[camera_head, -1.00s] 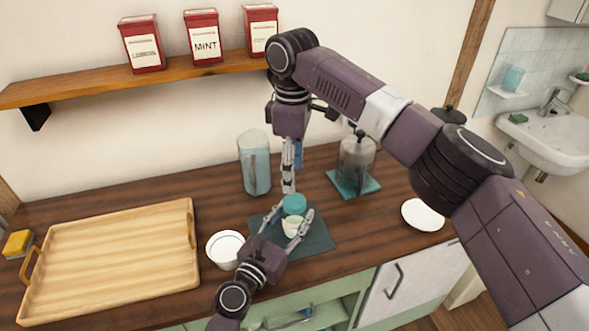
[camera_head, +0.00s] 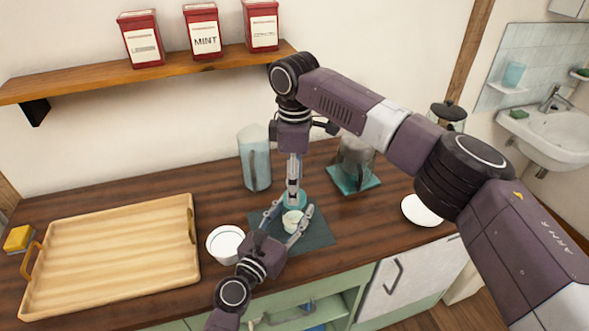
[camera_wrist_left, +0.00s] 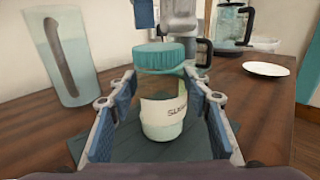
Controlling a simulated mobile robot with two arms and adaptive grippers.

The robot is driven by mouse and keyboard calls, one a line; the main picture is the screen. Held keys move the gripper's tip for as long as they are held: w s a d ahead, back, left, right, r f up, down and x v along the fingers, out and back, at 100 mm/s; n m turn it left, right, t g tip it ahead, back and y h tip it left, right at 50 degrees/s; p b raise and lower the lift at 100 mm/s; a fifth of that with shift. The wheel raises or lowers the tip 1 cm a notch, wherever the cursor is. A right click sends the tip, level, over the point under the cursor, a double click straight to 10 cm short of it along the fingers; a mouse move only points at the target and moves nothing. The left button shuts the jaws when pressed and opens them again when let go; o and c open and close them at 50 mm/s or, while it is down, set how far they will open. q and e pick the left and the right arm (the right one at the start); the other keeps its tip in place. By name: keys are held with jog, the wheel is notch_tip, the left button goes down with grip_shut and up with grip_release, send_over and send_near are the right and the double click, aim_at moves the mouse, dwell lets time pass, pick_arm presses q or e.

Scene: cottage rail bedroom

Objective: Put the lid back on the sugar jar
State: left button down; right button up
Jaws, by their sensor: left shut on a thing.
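The sugar jar (camera_wrist_left: 163,112), a clear jar with a pale label, stands upright on the dark mat. It also shows in the head view (camera_head: 292,224). My left gripper (camera_head: 287,232) is shut on the jar, one finger on each side. The teal lid (camera_wrist_left: 163,56) appears level at the top of the jar in the left wrist view; whether it is fully seated I cannot tell. My right gripper (camera_head: 293,202) points down at the lid, partly covering it in the head view. Its fingertips are behind the lid in the left wrist view, so its grip is unclear.
A white bowl (camera_head: 225,245) stands just left of the mat (camera_head: 318,234). A wooden tray (camera_head: 110,262) fills the counter's left. Behind are a tall pitcher (camera_head: 254,160) and a glass vessel on a teal trivet (camera_head: 352,184). A white plate (camera_head: 420,211) lies right.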

jog(key=shift+f, duration=1.5)
jog(key=c, duration=1.2)
jog(key=m, duration=0.3)
jog(key=shift+m, duration=0.3)
jog(key=m, duration=0.4)
jog(key=shift+m, duration=0.3)
jog(key=o, duration=1.3)
notch_tip(320, 180, up, 12)
jog(key=shift+r, duration=0.1)
